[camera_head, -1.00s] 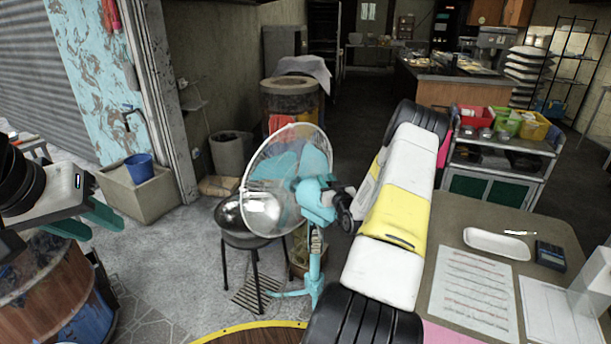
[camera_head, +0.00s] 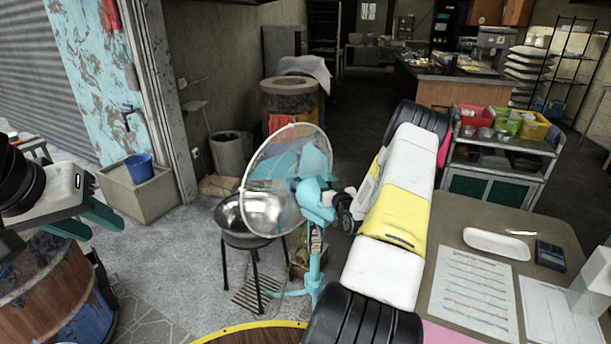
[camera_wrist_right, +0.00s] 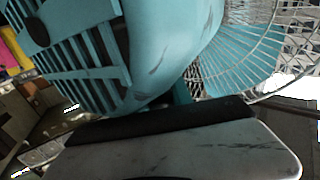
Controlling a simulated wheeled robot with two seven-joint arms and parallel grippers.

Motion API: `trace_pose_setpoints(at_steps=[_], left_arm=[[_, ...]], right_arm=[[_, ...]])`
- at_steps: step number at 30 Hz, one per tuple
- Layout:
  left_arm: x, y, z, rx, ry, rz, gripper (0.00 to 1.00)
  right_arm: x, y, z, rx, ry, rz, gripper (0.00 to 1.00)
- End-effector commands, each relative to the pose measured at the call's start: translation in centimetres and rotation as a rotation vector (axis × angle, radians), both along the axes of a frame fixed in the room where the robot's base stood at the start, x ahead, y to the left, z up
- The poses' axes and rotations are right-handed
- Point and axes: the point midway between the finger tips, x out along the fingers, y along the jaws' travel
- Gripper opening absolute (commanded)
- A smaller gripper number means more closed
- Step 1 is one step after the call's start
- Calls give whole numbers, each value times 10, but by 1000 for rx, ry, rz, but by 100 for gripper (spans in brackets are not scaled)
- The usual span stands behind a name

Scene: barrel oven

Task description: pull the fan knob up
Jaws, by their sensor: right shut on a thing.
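The teal fan (camera_head: 316,200) stands on a pole in the middle of the head view, its round wire guard facing left. My right gripper (camera_head: 338,204) is at the back of the fan's motor housing, partly hidden by my wrist. In the right wrist view the slatted teal housing (camera_wrist_right: 165,45) fills the top, and a dark-edged finger of my right gripper (camera_wrist_right: 175,125) lies close below it. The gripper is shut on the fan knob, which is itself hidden. My left gripper (camera_head: 88,224) is open and empty at the far left.
A metal bowl on a black stand (camera_head: 250,238) is just behind the fan guard. A counter (camera_head: 445,225) with papers and a white tray (camera_head: 497,243) is to the right. A wooden barrel (camera_head: 50,290) is below my left gripper.

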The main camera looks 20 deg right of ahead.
Motion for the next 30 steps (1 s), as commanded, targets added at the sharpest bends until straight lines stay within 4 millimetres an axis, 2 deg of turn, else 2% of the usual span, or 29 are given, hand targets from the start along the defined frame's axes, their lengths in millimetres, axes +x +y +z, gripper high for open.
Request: trace_pose_setpoints(at_steps=[8, 14, 21, 22, 24, 25, 30], left_arm=[[0, 0, 0, 0, 0, 0, 36], [0, 0, 0, 0, 0, 0, 36], [0, 0, 0, 0, 0, 0, 36], [0, 0, 0, 0, 0, 0, 36], [0, 0, 0, 0, 0, 0, 36], [0, 0, 0, 0, 0, 0, 36], [0, 0, 0, 0, 0, 0, 36]], right_arm=[[0, 0, 0, 0, 1, 0, 0], [0, 0, 16, -2, -1, -1, 0], [0, 0, 18, -1, -4, -1, 0], [0, 0, 18, -1, -4, -1, 31], [0, 0, 18, -1, -4, -1, 45], [0, 0, 18, -1, -4, -1, 49], [0, 0, 17, 0, -2, 0, 49]])
